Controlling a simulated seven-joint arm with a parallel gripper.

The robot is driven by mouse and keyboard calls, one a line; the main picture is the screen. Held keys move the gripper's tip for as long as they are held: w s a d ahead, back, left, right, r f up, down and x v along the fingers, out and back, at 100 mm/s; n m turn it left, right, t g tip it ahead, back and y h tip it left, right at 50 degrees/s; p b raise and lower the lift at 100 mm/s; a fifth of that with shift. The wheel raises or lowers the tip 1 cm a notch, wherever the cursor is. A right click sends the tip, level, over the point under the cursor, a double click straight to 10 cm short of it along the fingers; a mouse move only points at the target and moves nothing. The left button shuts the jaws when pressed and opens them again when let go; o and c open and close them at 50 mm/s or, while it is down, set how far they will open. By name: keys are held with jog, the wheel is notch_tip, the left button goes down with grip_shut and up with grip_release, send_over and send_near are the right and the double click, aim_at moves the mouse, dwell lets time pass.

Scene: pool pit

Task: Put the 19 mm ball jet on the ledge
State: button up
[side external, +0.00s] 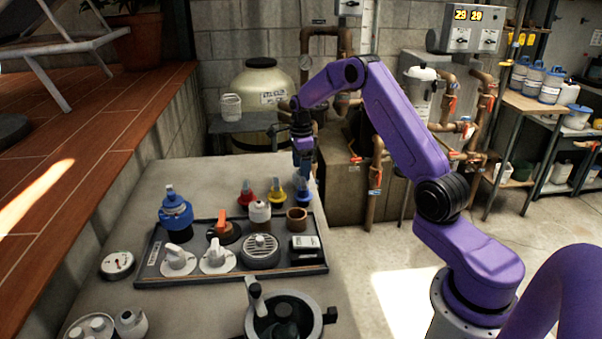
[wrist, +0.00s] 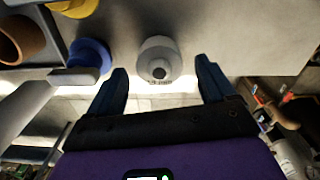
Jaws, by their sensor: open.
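A pale round fitting with a dark central hole and small lettering, apparently the 19 mm ball jet (wrist: 158,62), stands on the grey stone surface in the wrist view. My gripper (wrist: 162,80) is open, with one finger either side of the fitting and visible gaps to both. In the side view my gripper (side external: 303,160) is low over the far right end of the grey surface (side external: 215,172), and the fitting there cannot be made out. I cannot tell which surface is called the ledge; the wooden deck (side external: 95,125) is higher at left.
A blue part (wrist: 90,55) is close left of my gripper, with a brown ring (wrist: 18,40) farther left. A dark tray (side external: 148,262) holds several fittings. A round pot (side external: 283,318) stands in front.

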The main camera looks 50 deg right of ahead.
notch_tip(320, 180, up, 9)
jog(key=s+a+r+n, duration=0.2)
jog(key=s+a+n, duration=0.6)
jog(key=a, duration=0.4)
jog(key=s+a+r+n, duration=0.3)
jog(key=s+a+n, duration=0.2)
jog(key=a+n, duration=0.6)
jog(key=s+a+f+n, duration=0.1)
jog(key=s+n, duration=0.8)
jog(key=s, duration=0.4)
jog(key=s+a+f+n, duration=0.2)
jog(key=s+n, duration=0.7)
jog(key=s, duration=0.5)
jog(key=shift+a+f+n, duration=0.15)
jog(key=shift+n, duration=0.25)
